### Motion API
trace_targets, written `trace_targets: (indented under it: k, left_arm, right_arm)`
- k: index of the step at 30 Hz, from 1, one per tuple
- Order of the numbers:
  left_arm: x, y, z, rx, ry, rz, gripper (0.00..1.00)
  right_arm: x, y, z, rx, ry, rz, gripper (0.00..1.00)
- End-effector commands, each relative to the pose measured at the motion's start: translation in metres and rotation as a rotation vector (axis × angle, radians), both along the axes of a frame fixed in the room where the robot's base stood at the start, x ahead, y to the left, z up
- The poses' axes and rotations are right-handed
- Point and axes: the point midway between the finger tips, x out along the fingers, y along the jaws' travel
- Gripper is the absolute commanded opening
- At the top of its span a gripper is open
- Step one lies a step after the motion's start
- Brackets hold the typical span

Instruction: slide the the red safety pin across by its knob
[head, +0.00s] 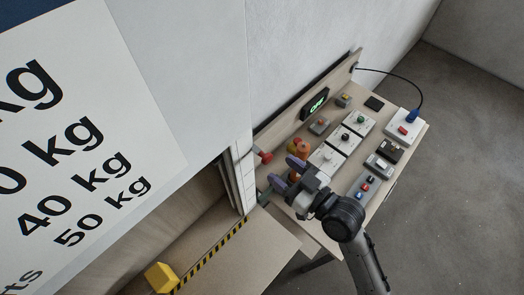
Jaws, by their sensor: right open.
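The red pin knob (265,157) sticks out beside the tall white frame at the left end of the bench. My right gripper (286,173) is just to the right of and below the knob in the head view. Its two purple-tipped fingers are spread apart and point left, with nothing seen between them. I see no contact with the knob. The pin's shaft is too small to make out. My left gripper is not in view.
The wooden bench (395,175) carries several switch boxes, a lit green display (318,103) and an orange knob (299,146) near my right gripper. A yellow block (161,277) and a black-yellow striped edge (210,257) lie lower left. Floor at right is clear.

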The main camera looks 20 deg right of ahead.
Motion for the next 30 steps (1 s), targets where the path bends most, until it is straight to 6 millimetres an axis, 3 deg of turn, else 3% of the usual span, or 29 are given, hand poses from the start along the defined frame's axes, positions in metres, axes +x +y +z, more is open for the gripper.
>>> trace_targets:
  k: [6,12,28,30]
  left_arm:
    - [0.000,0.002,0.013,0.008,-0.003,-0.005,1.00]
    - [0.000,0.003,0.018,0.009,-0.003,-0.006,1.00]
    - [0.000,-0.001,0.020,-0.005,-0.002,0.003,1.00]
    - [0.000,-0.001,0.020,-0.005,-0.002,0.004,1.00]
  right_arm:
    - [0.035,0.016,0.002,0.002,0.002,0.001,0.57]
    - [0.056,0.026,0.001,0.000,0.001,0.001,0.57]
    - [0.067,0.031,0.000,0.000,0.001,0.001,0.57]
    - [0.067,0.031,0.000,0.000,0.001,0.001,0.53]
